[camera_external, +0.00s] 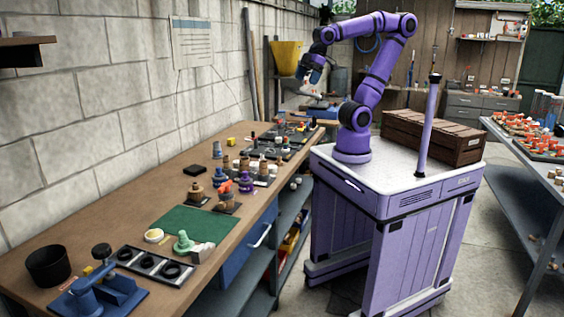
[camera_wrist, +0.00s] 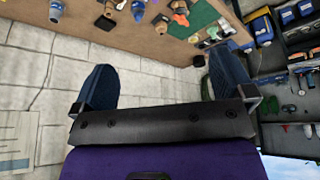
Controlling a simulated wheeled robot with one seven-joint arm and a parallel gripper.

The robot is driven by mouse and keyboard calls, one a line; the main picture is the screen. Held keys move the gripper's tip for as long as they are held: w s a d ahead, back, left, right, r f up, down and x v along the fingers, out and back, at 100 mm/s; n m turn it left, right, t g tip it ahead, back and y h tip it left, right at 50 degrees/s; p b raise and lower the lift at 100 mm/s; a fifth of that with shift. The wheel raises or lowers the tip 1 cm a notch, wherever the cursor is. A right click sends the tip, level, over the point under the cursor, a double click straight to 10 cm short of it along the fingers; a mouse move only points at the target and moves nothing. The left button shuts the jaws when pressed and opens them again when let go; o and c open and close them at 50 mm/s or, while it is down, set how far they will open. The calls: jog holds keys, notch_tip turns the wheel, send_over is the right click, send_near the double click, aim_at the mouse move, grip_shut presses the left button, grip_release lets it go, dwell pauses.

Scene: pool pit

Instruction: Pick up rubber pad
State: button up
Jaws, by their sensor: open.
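A small flat black square (camera_external: 194,170), which looks like a rubber pad, lies on the wooden workbench (camera_external: 120,215) near the wall. I cannot confirm from its look alone that it is rubber. My gripper (camera_external: 306,77) is raised above the far end of the bench, well away from the black square. In the wrist view, my gripper (camera_wrist: 160,62) has its two blue fingers spread wide with nothing between them.
A green mat (camera_external: 189,225), a black tray with rings (camera_external: 154,265), a blue tool (camera_external: 98,294) and a black cup (camera_external: 48,266) are on the near bench. Several small fittings (camera_external: 262,172) crowd its middle. A wooden crate (camera_external: 432,137) sits behind my arm.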

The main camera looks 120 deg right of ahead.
jog(key=w+d+r+n, duration=0.1)
jog(key=w+d, duration=0.2)
jog(key=w, duration=0.6)
jog(key=n+g+y, duration=0.1)
jog(key=n+g, duration=0.3)
jog(key=n, duration=0.1)
send_over(195, 168)
jog(key=s+d, duration=0.1)
notch_tip(195, 168, down, 36)
jog(key=shift+w+a+f, duration=0.15)
jog(key=shift+w+f, duration=0.05)
jog(key=shift+f, duration=1.5)
jog(key=shift+w+a+f, duration=0.15)
jog(key=shift+f, duration=1.5)
jog(key=shift+w+a+f, duration=0.15)
jog(key=shift+w+f, duration=0.05)
jog(key=shift+f, duration=1.5)
jog(key=shift+f, duration=0.1)
jog(key=c, duration=0.7)
